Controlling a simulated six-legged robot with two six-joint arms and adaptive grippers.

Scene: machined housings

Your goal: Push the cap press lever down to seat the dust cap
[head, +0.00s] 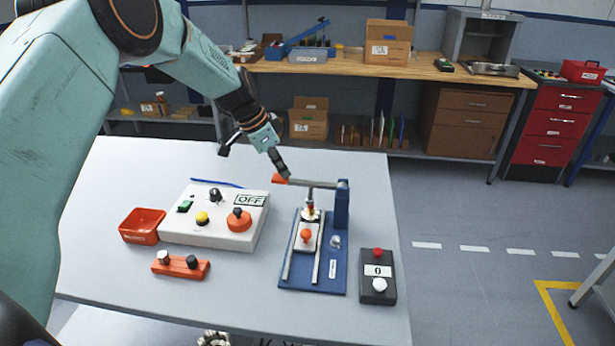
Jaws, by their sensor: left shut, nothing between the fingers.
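The cap press (341,262) stands on the table, with a blue base and a blue post (342,205) at its back right. Its grey lever (318,184) runs about level from the post to a red grip (280,179) on the left. A plunger (310,212) hangs under the lever, above a pale slide with an orange knob (306,236). I cannot make out the dust cap for certain. My left gripper (284,174) is shut and empty, pointing down, its tips at the lever's grip; whether they touch it I cannot tell. My right gripper is not in view.
Left of the press are a white control box (180,232) with an OFF sign, a red bin (142,226) and an orange block with two pegs (181,266). A black button box (378,278) stands at the right. The table's back is mostly clear.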

